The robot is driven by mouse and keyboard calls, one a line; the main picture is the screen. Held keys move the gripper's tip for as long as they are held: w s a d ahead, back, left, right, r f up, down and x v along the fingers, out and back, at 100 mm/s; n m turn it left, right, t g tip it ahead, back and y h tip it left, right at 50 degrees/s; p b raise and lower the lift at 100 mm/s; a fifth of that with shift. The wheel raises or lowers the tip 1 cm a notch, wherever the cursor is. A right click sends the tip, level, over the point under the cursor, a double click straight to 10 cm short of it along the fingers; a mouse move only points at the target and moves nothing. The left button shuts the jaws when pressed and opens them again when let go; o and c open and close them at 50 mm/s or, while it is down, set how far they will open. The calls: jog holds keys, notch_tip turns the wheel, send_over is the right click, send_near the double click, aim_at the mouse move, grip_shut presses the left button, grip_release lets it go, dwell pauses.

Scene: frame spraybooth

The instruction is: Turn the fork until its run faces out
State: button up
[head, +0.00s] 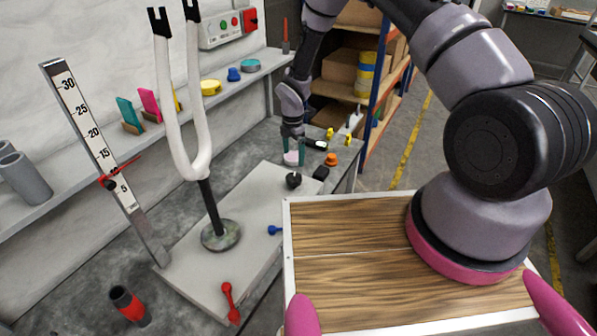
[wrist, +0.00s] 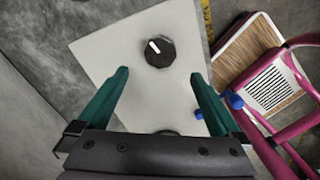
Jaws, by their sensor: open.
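The white fork (head: 188,100) stands upright on a dark stem over a round grey base disc (head: 221,235), set on a pale grey plate (head: 262,210). Its two prongs end in black tips. No run shows on the side I see; its far side is hidden. A black knob (head: 293,180) sits on the plate's far part; in the wrist view the knob (wrist: 160,47) has a white pointer mark toward the upper left. My gripper (head: 293,156) is open and empty above the plate near the knob. In the wrist view the gripper's teal fingers (wrist: 160,75) are spread, apart from the knob.
A ruler (head: 90,135) with a red pointer stands left of the fork. A red lever (head: 229,302), a blue lever (head: 275,230) and a black-red cylinder (head: 128,305) lie or stand nearby. Small orange and yellow items sit beyond my gripper. A wall shelf (head: 190,90) runs behind.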

aim_at(294, 177)
notch_tip(294, 177, down, 10)
jog(key=shift+f, duration=0.25)
dwell(0.3)
jog(key=c, duration=1.3)
